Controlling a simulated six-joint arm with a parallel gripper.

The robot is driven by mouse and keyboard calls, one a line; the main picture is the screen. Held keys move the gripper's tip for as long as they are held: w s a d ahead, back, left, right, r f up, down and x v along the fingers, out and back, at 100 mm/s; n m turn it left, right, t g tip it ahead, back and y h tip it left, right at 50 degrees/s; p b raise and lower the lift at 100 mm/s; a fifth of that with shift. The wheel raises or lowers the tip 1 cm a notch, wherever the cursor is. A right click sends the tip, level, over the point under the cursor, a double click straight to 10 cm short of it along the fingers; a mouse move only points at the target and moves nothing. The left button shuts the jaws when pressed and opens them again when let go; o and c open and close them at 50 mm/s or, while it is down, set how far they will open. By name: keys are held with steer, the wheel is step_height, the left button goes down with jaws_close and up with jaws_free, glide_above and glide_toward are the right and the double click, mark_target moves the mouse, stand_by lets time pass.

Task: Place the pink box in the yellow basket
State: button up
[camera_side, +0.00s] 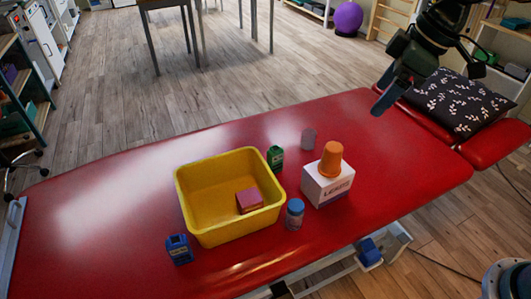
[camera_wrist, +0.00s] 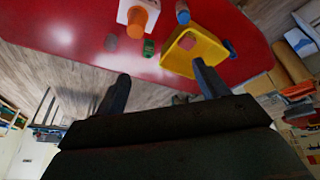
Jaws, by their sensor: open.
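The pink box (camera_side: 249,200) lies inside the yellow basket (camera_side: 200,171), on its floor near the front right corner. The basket stands on the red treatment table. In the wrist view the pink box (camera_wrist: 187,42) also shows inside the yellow basket (camera_wrist: 212,50). My gripper (camera_side: 381,104) is at the upper right of the side view, raised above the table and well apart from the basket. In the wrist view its two fingers (camera_wrist: 162,85) are spread, with nothing between them.
Right of the basket stand a green container (camera_side: 275,158), a blue-capped jar (camera_side: 295,214), a greyish cup (camera_side: 308,139) and a white box (camera_side: 326,187) with an orange cup (camera_side: 331,159) on top. A blue container (camera_side: 179,249) stands front left. A patterned pillow (camera_side: 456,102) lies at right.

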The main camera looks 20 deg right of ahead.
steer(key=s+d+m+t+h, duration=0.1)
steer(key=s+d+m, duration=0.3)
steer(key=s, duration=0.6)
steer(key=s+d+m+t+h, duration=0.1)
steer(key=s+d+m, duration=0.3)
steer(key=s, duration=0.6)
steer(key=shift+s+d+r, duration=0.3)
steer(key=shift+d+r, duration=0.05)
steer(key=shift+d, duration=0.5)
